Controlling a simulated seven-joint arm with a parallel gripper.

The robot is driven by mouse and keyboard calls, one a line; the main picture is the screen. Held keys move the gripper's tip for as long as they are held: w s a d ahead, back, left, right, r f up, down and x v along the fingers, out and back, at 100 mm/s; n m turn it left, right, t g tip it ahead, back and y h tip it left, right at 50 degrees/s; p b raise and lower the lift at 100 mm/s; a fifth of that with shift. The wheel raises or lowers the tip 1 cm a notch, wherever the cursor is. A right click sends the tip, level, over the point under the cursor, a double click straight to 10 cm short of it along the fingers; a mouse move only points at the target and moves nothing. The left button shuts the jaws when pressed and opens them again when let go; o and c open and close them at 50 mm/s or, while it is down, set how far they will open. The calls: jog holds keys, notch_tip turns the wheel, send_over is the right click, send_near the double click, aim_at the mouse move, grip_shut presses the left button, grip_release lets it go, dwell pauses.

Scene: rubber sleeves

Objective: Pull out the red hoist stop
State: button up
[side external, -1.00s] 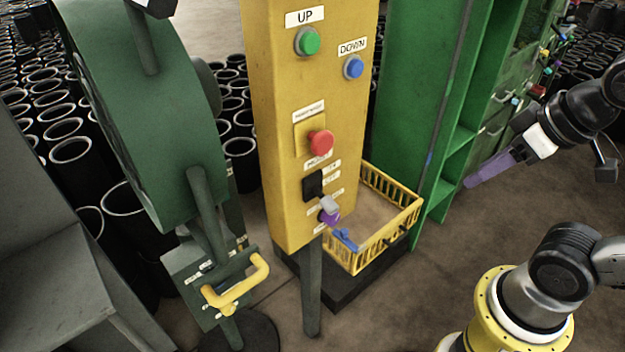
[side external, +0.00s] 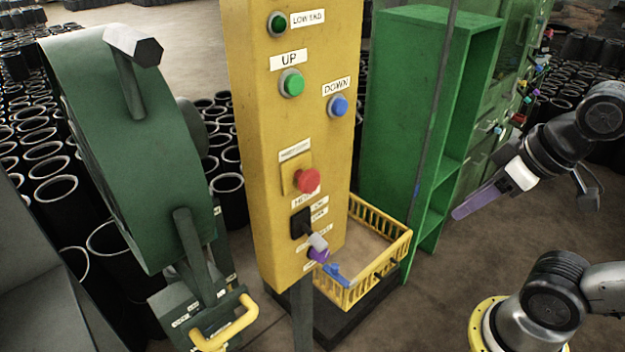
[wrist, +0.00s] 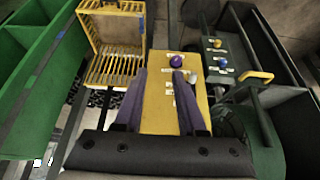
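The red hoist stop (side external: 307,180) is a round mushroom button on a yellow plate, midway up the front of the yellow control post (side external: 262,225). My gripper (side external: 458,213) has purple fingers and is to the right of the post, well apart from the stop. In the wrist view my gripper (wrist: 160,73) has its two fingers spread with nothing between them, with the yellow post (wrist: 158,115) behind. I cannot make out the red stop in that view.
Green UP (side external: 291,83) and blue DOWN (side external: 338,105) buttons sit above the stop. A grey-tipped lever (side external: 317,242) and purple knob (side external: 318,255) are below it. A yellow basket (side external: 378,268) and green shelf (side external: 405,110) stand right; a green drum machine (side external: 120,160) stands left.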

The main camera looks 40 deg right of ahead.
jog(key=shift+s, duration=0.1)
jog(key=shift+c, duration=1.2)
jog(key=shift+m, duration=0.6)
jog(key=w+r, duration=0.1)
jog(key=r, duration=0.1)
jog(key=w+r, duration=0.1)
jog(key=r, duration=0.1)
jog(key=w+r, duration=0.1)
jog(key=r, duration=0.1)
jog(key=shift+w+r, duration=0.1)
jog(key=shift+w, duration=0.25)
grip_shut()
jog(key=w+a+r, duration=0.2)
jog(key=w+r, duration=0.4)
jog(key=w, duration=0.1)
jog(key=w+a+f+n+g, duration=0.1)
jog(key=w+a+n, duration=0.1)
jog(key=w+a, duration=0.9)
jog(key=shift+f+g, duration=0.15)
jog(key=shift+g, duration=0.15)
jog(key=shift+w, duration=0.1)
